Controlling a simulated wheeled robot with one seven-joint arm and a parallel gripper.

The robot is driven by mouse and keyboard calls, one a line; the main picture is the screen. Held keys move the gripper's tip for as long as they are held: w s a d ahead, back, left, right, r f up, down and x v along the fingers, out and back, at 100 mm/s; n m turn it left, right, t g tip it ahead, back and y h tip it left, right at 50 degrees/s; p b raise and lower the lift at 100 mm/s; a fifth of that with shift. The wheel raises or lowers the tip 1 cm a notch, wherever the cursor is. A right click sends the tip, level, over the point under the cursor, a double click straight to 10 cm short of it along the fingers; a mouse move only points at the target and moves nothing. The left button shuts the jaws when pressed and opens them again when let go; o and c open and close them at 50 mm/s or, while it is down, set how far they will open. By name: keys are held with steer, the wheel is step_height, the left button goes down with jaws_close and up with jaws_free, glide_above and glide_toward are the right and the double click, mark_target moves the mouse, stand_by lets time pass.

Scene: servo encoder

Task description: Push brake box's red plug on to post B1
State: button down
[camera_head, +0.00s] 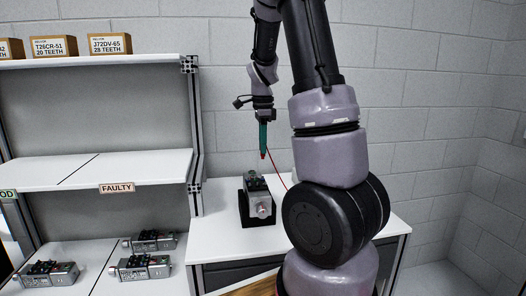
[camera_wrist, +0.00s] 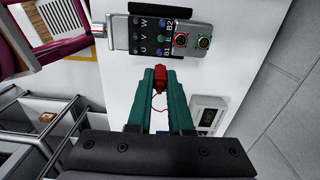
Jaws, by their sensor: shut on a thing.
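My gripper (camera_wrist: 162,74) is shut on the red plug (camera_wrist: 161,80), held between the tips of its teal fingers. In the head view the gripper (camera_head: 263,150) points down above the servo motor, with the plug's red tip (camera_head: 263,156) apart from it. The motor (camera_head: 263,207) sits in a black stand. In the wrist view its terminal panel (camera_wrist: 137,36), lettered U, W, B1, B2 and E, lies just beyond the plug. The B1 label (camera_wrist: 163,50) is close to the plug's far end; its post is too small to make out surely. The brake box (camera_wrist: 208,116) lies right of the fingers.
A red lead trails from the plug. The white bench (camera_head: 215,240) is clear left of the stand. A shelf marked FAULTY (camera_head: 117,188) stands left, with several motors below.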

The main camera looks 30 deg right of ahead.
steer(key=shift+f, duration=3.55)
steer(key=shift+f, duration=0.15)
steer(key=c, duration=0.8)
jaws_free()
steer(key=shift+o, duration=0.2)
steer(key=shift+r, duration=3.5)
